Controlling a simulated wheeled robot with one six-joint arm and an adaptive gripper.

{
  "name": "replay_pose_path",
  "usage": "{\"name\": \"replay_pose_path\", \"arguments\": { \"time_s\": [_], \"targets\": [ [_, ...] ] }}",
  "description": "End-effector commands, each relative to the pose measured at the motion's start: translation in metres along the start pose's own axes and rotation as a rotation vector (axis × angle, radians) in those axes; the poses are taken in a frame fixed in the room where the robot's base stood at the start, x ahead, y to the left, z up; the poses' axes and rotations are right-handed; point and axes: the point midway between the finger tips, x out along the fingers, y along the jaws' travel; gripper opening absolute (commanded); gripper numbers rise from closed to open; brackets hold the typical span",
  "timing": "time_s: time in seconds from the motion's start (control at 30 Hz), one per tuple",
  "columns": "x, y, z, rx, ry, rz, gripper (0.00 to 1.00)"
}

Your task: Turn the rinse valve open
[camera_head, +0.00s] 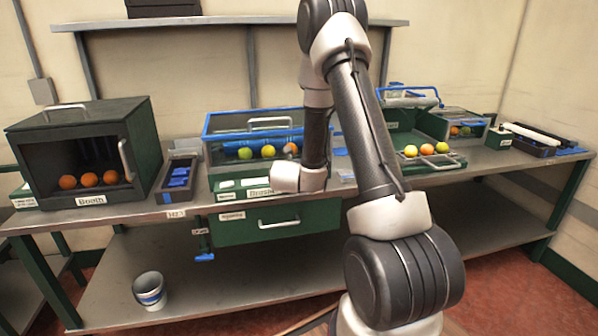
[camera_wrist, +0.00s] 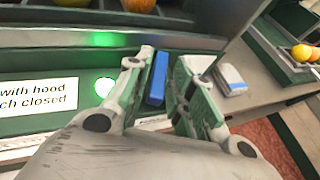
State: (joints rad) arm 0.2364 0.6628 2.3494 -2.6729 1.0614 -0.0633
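My gripper (camera_wrist: 162,62) shows in the wrist view with its two fingers apart. A blue bar-shaped handle (camera_wrist: 157,78) stands in the gap between them, on or in front of the green panel; I cannot tell whether the fingers touch it. No readable label names this handle as the rinse valve. In the head view my wrist (camera_head: 300,178) is in front of the middle station's panel, and the fingers are hidden. Another blue handle (camera_head: 204,257) hangs below the bench, left of the green drawer (camera_head: 275,222); its small tag is unreadable.
A lit green button (camera_wrist: 104,87) and a white label (camera_wrist: 38,94) sit left of the fingers. A blue-and-white block (camera_wrist: 230,79) lies to the right. The blue-framed case (camera_head: 225,134) holds fruit. The dark booth (camera_head: 137,140) stands left, a bucket (camera_head: 149,290) on the lower shelf.

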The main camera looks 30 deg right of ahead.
Motion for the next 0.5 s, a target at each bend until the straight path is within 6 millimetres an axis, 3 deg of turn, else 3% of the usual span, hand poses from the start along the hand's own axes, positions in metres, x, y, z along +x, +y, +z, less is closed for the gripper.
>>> {"name": "replay_pose_path", "arguments": {
  "time_s": [0.3, 0.5],
  "targets": [
    [-0.053, 0.001, 0.001, 0.000, -0.001, 0.002, 0.23],
    [-0.070, 0.000, 0.001, 0.000, -0.002, 0.001, 0.23]
  ]
}}
